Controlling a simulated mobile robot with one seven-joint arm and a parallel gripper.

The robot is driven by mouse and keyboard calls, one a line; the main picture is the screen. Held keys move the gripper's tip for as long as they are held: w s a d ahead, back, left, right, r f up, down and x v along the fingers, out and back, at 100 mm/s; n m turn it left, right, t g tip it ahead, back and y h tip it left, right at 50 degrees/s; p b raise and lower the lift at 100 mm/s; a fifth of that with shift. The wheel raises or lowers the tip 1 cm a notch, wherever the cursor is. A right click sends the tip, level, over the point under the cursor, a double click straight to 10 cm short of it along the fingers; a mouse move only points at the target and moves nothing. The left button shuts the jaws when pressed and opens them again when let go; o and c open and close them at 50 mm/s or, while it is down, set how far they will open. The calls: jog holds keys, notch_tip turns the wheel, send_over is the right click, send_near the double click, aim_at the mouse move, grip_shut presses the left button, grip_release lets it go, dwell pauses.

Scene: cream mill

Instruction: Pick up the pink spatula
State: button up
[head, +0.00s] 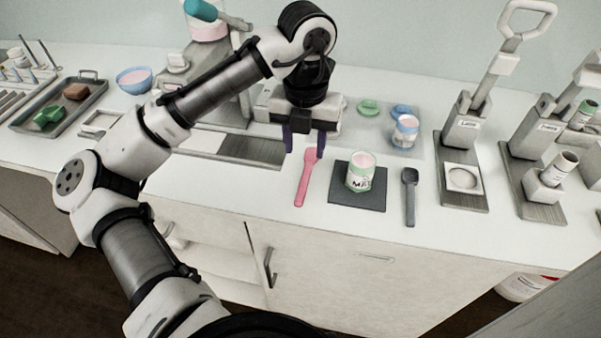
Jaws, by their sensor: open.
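The pink spatula (305,181) lies on the white counter, its broad end towards the back and its handle towards the front edge. My gripper (305,144) points down over the broad end of the spatula, with its two dark fingers apart. One finger shows on each side of that end. Nothing shows between the fingers except the view of the spatula and counter. I cannot tell how high the fingertips are above the counter.
A dark mat (343,196) with a labelled jar (361,172) lies right of the spatula. Lever presses (466,130) stand at the right. A tray (62,103) and a blue bowl (134,80) are at the left.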

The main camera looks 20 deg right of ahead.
aim_at(304, 181)
notch_tip(304, 181, down, 9)
jog(key=shift+f+p, duration=0.2)
jog(key=shift+p, duration=0.75)
grip_shut()
jog(key=shift+r, duration=0.1)
